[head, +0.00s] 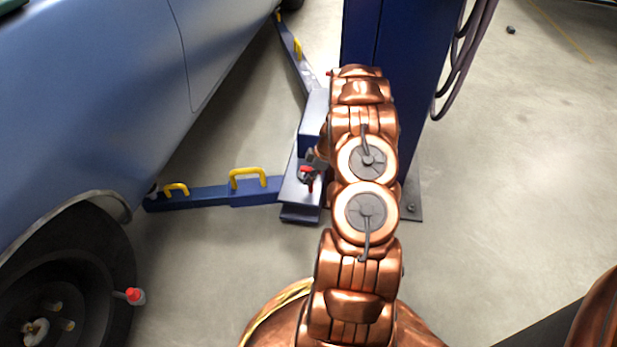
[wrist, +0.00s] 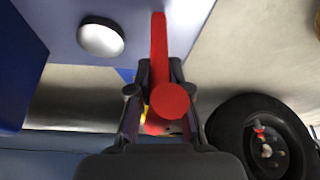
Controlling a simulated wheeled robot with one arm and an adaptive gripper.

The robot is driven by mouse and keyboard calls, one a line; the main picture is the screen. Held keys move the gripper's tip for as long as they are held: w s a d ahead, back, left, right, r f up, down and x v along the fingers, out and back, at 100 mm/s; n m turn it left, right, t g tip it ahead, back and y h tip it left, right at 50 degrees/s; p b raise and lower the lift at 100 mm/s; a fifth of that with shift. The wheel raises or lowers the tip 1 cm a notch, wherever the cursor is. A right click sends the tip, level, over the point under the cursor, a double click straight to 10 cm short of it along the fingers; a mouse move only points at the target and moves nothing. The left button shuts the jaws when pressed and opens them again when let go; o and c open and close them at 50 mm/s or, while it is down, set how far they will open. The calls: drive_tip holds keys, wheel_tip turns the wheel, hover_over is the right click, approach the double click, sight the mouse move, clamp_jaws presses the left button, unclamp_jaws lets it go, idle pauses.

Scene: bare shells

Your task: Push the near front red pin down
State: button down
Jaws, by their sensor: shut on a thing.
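The near front red pin (head: 310,186) stands at the inner end of the blue lift arm, beside the blue column. In the wrist view the red pin (wrist: 159,45) shows as a red bar with a round red end. My gripper (head: 307,174) is at the pin, partly hidden by my copper arm. In the wrist view my gripper (wrist: 156,88) has a dark finger on each side of the red piece and is shut on it. The pin's lower end is hidden.
The blue lift column (head: 415,60) stands behind my arm. A lift arm with yellow handles (head: 248,178) reaches left under the blue car (head: 90,90). The car's wheel (head: 75,270) has a red-tipped piece (head: 135,296) sticking out.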

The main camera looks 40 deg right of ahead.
drive_tip(key=shift+s+a+f+b, duration=0.1)
drive_tip(key=shift+f+b, duration=0.45)
drive_tip(key=shift+f, duration=1.35)
drive_tip(key=c, duration=1.1)
unclamp_jaws()
drive_tip(key=shift+r, duration=0.1)
drive_tip(key=v, duration=1.1)
drive_tip(key=shift+s+r, duration=0.1)
drive_tip(key=shift+r, duration=0.25)
